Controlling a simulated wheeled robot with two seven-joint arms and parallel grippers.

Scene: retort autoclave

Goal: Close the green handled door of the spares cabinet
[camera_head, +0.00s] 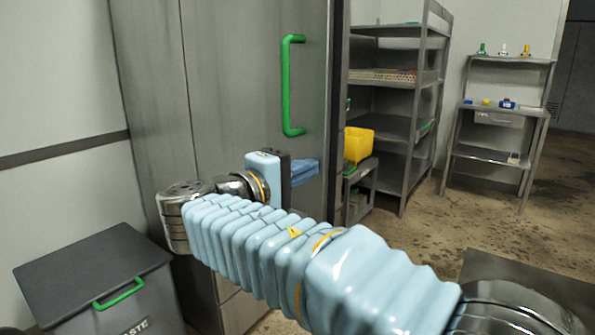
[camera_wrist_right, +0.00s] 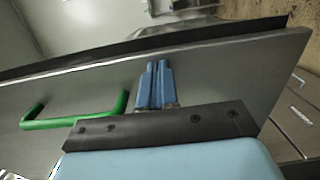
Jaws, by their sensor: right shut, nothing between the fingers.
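The grey cabinet door (camera_head: 240,90) fills the upper middle of the head view, with a vertical green handle (camera_head: 286,85) near its right side. How far the door stands open is hard to tell. My right gripper (camera_head: 305,172) is shut and empty, at the door's face below the handle. In the right wrist view, the blue fingers (camera_wrist_right: 155,85) lie against or just before the door panel (camera_wrist_right: 225,75), between the green handle (camera_wrist_right: 75,118) and the panel's other end. Contact cannot be made out. My left gripper is out of view.
A grey waste bin (camera_head: 95,270) with a green handle stands at lower left. Right of the cabinet are a yellow bin (camera_head: 358,144) on a low stand, a tall shelf rack (camera_head: 400,128) and a small shelf table (camera_head: 495,108). Brown floor (camera_head: 440,215) is open between them.

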